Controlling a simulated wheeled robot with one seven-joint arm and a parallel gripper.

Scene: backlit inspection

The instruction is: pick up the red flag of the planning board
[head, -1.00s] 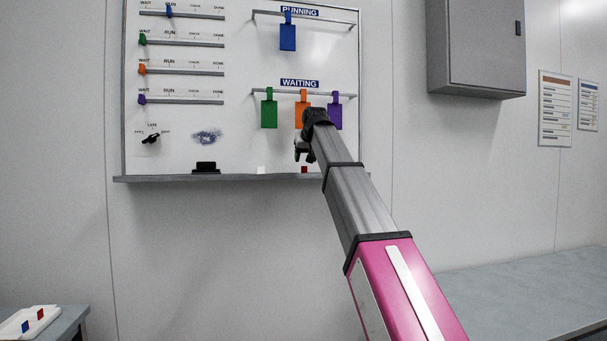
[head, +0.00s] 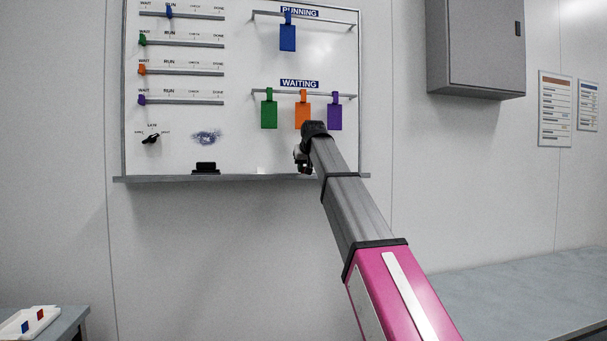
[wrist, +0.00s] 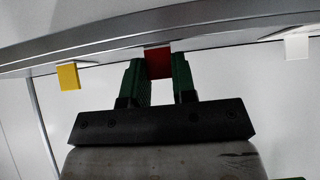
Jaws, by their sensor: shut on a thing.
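The planning board (head: 235,75) hangs on the wall, with a grey ledge (head: 155,179) along its bottom edge. My gripper (head: 303,165) is at this ledge, below the orange hanging tag. In the wrist view my gripper's green fingers (wrist: 159,72) are shut on the red flag (wrist: 158,62), one on each side. The flag's far end meets the ledge's edge in that view. In the head view the red flag is hidden behind my gripper.
The wrist view shows a yellow flag (wrist: 68,77) left of the fingers and a white flag (wrist: 297,46) to the right, both apart from them. Green (head: 269,114), orange (head: 302,115) and purple (head: 335,117) tags hang above. An eraser (head: 206,167) sits on the ledge.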

